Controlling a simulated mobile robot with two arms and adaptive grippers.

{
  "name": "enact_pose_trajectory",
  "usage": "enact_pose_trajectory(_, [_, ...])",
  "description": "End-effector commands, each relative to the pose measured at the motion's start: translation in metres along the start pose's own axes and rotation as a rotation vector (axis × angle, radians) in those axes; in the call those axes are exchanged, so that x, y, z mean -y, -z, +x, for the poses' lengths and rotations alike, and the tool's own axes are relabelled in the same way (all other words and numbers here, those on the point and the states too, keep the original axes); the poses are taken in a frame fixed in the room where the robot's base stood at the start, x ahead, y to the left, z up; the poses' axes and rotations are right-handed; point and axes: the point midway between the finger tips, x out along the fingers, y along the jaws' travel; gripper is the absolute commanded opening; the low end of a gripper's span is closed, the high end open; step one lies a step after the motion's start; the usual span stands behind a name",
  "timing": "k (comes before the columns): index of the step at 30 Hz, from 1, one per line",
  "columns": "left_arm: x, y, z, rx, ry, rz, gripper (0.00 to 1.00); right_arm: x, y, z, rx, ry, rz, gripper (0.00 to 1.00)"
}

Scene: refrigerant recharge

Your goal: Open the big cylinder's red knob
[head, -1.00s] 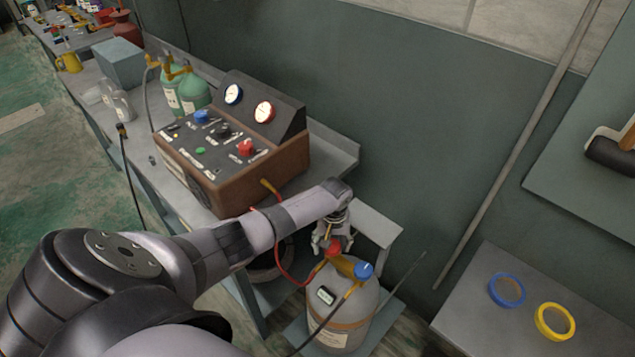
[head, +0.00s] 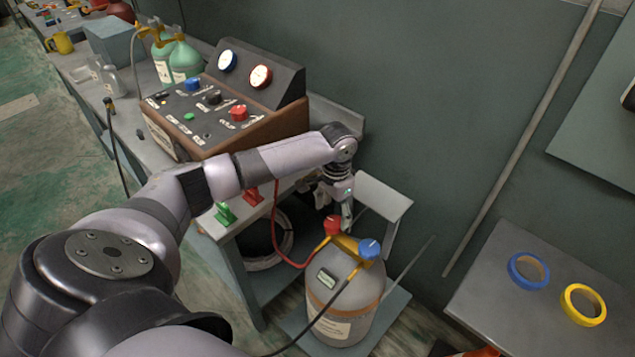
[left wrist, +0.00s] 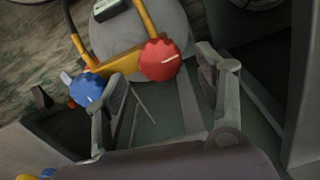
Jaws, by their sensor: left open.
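The big grey cylinder (head: 343,297) stands on a low platform below the bench. Its red knob (head: 333,225) is on the left of its yellow valve piece, with a red hose beside it. Its blue knob (head: 370,249) is on the right. My left gripper (head: 337,208) is open, just above and behind the red knob. In the left wrist view the red knob (left wrist: 159,60) shows ahead of the open fingers, nearer the right finger. The blue knob (left wrist: 86,89) shows by the left finger. I cannot tell whether either finger touches a knob. My right gripper is not in view.
A control box (head: 228,105) with gauges and knobs stands on the bench above my left arm. Green cylinders (head: 180,60) stand behind it. Blue tape (head: 528,271) and yellow tape (head: 583,304) lie on a table at the right.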

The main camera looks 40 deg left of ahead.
Motion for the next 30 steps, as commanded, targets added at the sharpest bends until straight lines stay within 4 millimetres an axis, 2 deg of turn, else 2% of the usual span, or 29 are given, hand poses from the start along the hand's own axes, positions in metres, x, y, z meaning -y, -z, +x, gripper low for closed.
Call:
enact_pose_trajectory(3, [0.0,0.0,-0.025,-0.002,0.0,0.0,0.64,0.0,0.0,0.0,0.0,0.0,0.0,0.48])
enact_pose_trajectory(20, [0.0,0.001,-0.137,-0.004,0.0,-0.003,0.64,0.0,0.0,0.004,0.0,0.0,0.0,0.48])
enact_pose_trajectory(30, [-0.046,-0.002,-0.081,-0.034,-0.013,0.082,0.64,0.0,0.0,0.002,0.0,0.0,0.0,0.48])
